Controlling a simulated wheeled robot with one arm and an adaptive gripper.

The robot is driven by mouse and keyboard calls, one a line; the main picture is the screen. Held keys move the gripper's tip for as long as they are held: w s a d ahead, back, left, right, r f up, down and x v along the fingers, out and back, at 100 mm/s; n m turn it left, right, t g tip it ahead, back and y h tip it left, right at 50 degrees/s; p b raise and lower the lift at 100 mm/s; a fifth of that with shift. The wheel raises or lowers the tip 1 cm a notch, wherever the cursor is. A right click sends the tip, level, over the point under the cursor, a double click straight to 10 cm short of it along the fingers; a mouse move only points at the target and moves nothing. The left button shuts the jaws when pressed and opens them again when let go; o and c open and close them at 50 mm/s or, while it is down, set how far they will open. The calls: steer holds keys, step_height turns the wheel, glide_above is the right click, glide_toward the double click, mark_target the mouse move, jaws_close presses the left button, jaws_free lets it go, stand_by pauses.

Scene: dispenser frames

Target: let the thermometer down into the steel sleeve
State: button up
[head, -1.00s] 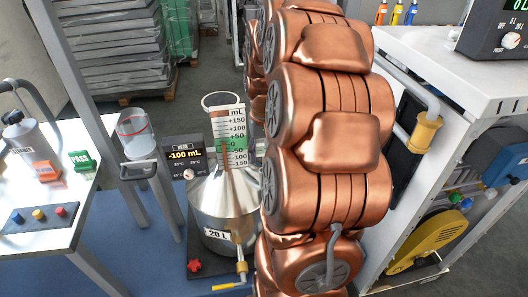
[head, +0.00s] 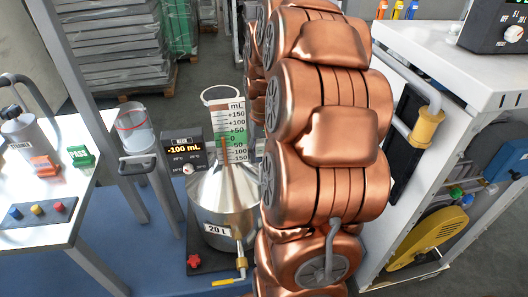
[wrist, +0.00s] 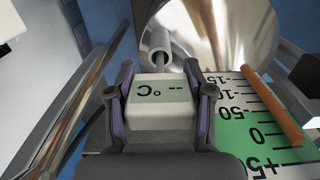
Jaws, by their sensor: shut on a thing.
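In the wrist view my gripper (wrist: 160,100) is shut on the thermometer (wrist: 162,100), a white block with a grey display reading "-- °C". Its two dark, purplish fingers press on the left and right sides of the block. The steel sleeve (wrist: 157,42), a short grey tube with a dark open mouth, shows just beyond the block, in front of the shiny steel vessel. In the head view my copper arm hides the gripper, thermometer and sleeve.
A display box (head: 184,152) reads -100 mL. A side table (head: 40,200) stands left, a white cabinet (head: 445,70) right.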

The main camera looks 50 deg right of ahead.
steer(key=shift+f+b, duration=0.3)
steer(key=shift+f, duration=0.4)
steer(key=o, duration=1.3)
steer(key=shift+r, duration=0.1)
steer(key=shift+w+r, duration=0.1)
steer(key=shift+r, duration=0.2)
step_height(320, 180, up, 11)
steer(key=shift+r, duration=0.15)
